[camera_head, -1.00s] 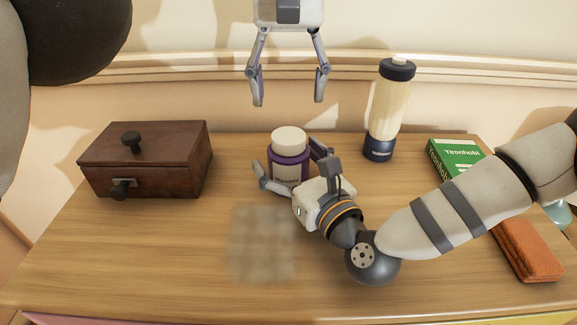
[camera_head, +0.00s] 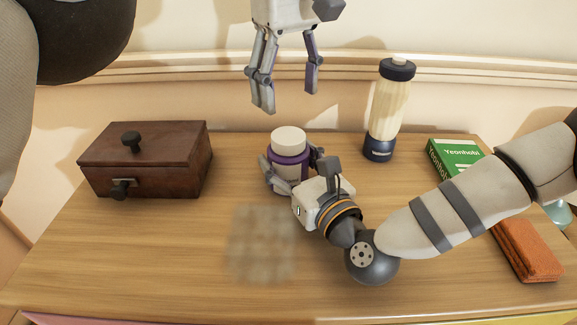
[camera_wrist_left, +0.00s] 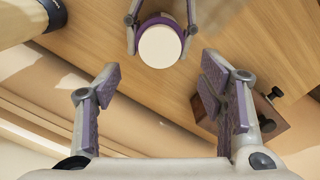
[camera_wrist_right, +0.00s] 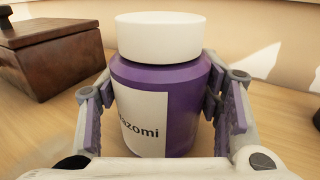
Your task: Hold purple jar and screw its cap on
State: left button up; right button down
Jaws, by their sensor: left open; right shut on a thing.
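The purple jar (camera_head: 289,167) stands upright on the wooden table, with a label partly showing in the right wrist view (camera_wrist_right: 188,112). Its cream-white cap (camera_head: 288,139) sits on top of it; I cannot tell how tightly. The cap also shows from above in the left wrist view (camera_wrist_left: 160,46). My right gripper (camera_head: 291,176) is shut on the jar's sides, with a finger on each side of the body. My left gripper (camera_head: 290,102) is open and empty, in the air above and behind the jar, apart from the cap.
A brown wooden box (camera_head: 146,160) with dark knobs stands at the left. A tall bottle (camera_head: 389,108) stands behind right of the jar. The front left of the table is clear.

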aim_at(289, 135)
pick_arm(q)
jog(key=shift+n, duration=0.7)
notch_tip(289, 135, down, 8)
jog(key=shift+c, duration=0.4)
